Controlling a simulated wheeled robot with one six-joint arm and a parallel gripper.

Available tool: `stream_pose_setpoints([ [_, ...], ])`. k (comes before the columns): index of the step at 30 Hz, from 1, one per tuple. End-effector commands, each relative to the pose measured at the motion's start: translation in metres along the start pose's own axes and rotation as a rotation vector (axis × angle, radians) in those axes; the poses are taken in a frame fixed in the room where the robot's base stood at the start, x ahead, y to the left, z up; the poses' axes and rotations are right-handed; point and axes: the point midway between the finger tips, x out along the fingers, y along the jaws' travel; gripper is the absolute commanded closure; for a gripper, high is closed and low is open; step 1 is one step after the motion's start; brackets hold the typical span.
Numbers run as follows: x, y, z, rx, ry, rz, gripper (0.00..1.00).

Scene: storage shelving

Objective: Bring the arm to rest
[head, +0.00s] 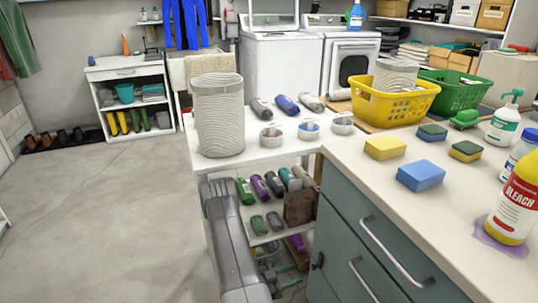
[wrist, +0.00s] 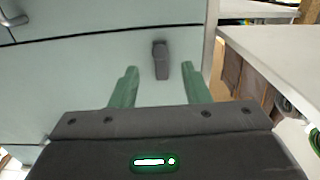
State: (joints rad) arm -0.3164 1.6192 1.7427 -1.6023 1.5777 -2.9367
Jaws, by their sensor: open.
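My gripper (wrist: 158,88) shows in the wrist view with its two green fingers apart and nothing between them. It faces a pale grey-green cabinet front with a dark handle (wrist: 161,60) beyond the fingertips. I cannot tell how far the handle is from them. In the head view my grey arm (head: 230,245) hangs low beside the white shelf unit, left of the teal drawer cabinet (head: 345,235).
The counter (head: 350,150) carries sponges and a bleach bottle (head: 515,200). Metal drawer handles (head: 390,250) stick out. The floor (head: 100,220) at left is clear.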

Motion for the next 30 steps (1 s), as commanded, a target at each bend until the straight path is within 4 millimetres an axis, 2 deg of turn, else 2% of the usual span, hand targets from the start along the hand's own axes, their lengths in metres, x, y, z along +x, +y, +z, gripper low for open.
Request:
stream_pose_setpoints([
  [9, 0.042, 0.001, 0.001, 0.001, -0.001, 0.004, 0.57],
  [15, 0.061, 0.001, 0.001, 0.001, 0.0, 0.002, 0.57],
  [21, 0.069, 0.0, 0.0, 0.001, 0.0, 0.001, 0.57],
  [30, 0.07, 0.0, 0.0, 0.001, 0.0, 0.0, 0.57],
])
